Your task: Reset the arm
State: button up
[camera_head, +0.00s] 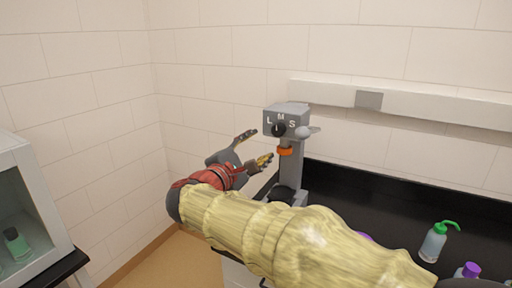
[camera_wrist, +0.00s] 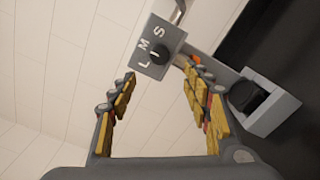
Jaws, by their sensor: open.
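My gripper (camera_head: 256,149) is open and empty, at the end of my arm in its yellowish sleeve. In the head view it is to the left of a grey sample tap device (camera_head: 287,122), with its fingers pointing up and right. The device has a box with a black knob marked L, M and S, an orange ring below it, and a base partly hidden by my arm. In the wrist view the device (camera_wrist: 152,45) is beyond the fingertips, with the knob facing the camera. The open fingers (camera_wrist: 160,95) have nothing between them.
A black counter (camera_head: 390,210) runs to the right. On it are a green-capped wash bottle (camera_head: 434,243) and a purple-capped bottle (camera_head: 468,271). A white cabinet (camera_head: 40,190) with a bottle (camera_head: 16,243) inside is at the left. A white wall rail (camera_head: 430,105) runs above the counter.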

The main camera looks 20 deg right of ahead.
jog(key=s+a+f+m+g+y, duration=0.1)
jog(key=s+f+m+g+y, duration=0.25)
jog(key=s+f, duration=0.5)
jog(key=s+a+f+m+g+y, duration=0.1)
jog(key=s+f+m+g+y, duration=0.25)
jog(key=f, duration=0.85)
jog(key=s+a+m+y+p, duration=0.1)
jog(key=s+a+m+y, duration=0.2)
jog(key=s, duration=0.6)
jog(key=s+a+f+m+t+y, duration=0.1)
jog(key=s+a+m+y, duration=0.2)
jog(key=s, duration=0.6)
jog(key=shift+a+m+t+y+p, duration=0.3)
jog(key=shift+a+y+p, duration=0.1)
jog(key=shift+a+y, duration=0.2)
